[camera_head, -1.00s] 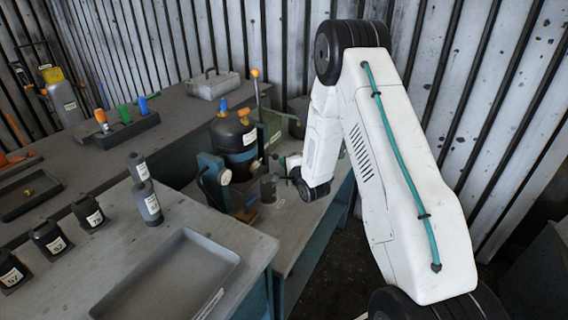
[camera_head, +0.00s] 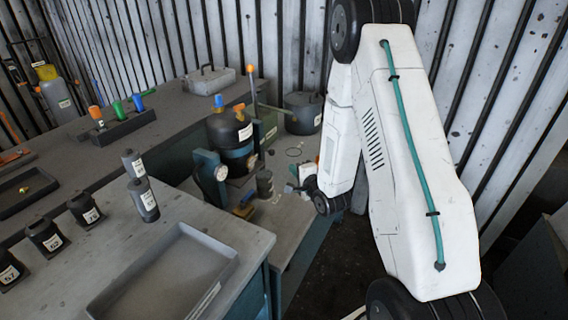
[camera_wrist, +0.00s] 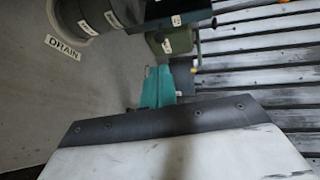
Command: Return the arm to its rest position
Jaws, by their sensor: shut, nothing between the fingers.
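My white arm reaches up the right side of the head view, its elbow at the top edge, and its forearm comes down to the wrist. My gripper (camera_head: 292,188) shows small beside the wrist, left of it, in front of the bench with the blower housing. It is shut and empty, apart from the things on the bench. In the wrist view a white body with a dark screwed edge fills the bottom, and a teal piece stands beyond it.
A dark blower housing (camera_head: 229,132) with orange and blue caps stands left of my gripper. A dark pot (camera_head: 303,112) stands behind. A grey tray (camera_head: 222,254) and several labelled bottles are on the near bench. A "DRAIN" label (camera_wrist: 63,47) shows in the wrist view. Floor right of the bench looks clear.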

